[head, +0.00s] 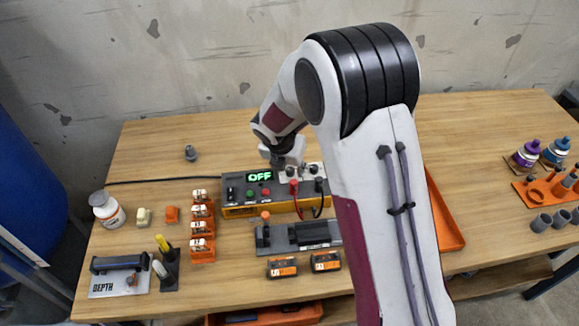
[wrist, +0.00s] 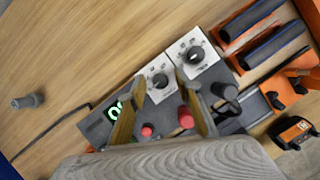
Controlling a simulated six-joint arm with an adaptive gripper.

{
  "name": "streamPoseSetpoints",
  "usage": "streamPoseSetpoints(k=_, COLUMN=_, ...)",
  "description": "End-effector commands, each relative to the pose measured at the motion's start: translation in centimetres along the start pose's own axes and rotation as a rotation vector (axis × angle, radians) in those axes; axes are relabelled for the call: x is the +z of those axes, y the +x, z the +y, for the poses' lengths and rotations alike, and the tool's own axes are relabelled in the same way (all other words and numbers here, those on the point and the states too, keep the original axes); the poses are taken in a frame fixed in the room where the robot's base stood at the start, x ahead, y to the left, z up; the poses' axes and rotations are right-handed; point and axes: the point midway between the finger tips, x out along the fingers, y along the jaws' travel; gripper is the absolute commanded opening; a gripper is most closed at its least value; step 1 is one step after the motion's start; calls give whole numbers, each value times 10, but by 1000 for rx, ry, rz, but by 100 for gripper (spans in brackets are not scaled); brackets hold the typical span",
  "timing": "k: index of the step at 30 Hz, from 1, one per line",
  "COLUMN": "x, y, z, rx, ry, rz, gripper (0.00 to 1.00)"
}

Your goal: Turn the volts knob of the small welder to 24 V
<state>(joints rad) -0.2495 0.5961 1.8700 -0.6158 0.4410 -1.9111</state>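The small welder (head: 245,211) is a dark box with an orange-yellow lower edge; its green display (head: 260,176) reads OFF. Two black knobs on white scale plates sit on its top: a left one (wrist: 159,81) and a right one (wrist: 195,54). The scale labels are too small to read, so I cannot tell which knob is volts. My gripper (wrist: 159,77) is open and empty above the welder, its fingertips on either side of the left knob in the wrist view. I cannot tell whether they touch it. In the head view my gripper (head: 283,158) partly hides the knob area.
Red and black plugs with cables stand beside the knobs. Orange clamp blocks (head: 202,235) stand left of the welder, a dark fixture (head: 300,236) in front, and an orange tray (head: 445,215) to the right. A grey fitting (head: 190,153) lies behind left. The table behind is mostly clear.

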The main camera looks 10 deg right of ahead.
Motion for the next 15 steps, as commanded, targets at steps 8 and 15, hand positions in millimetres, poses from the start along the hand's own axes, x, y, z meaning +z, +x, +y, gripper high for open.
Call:
streamPoseSetpoints(k=8, x=0, y=0, z=0, rx=0, ry=0, rz=0, gripper=0)
streamPoseSetpoints(k=15, x=0, y=0, z=0, rx=-1, ry=1, rz=0, gripper=0)
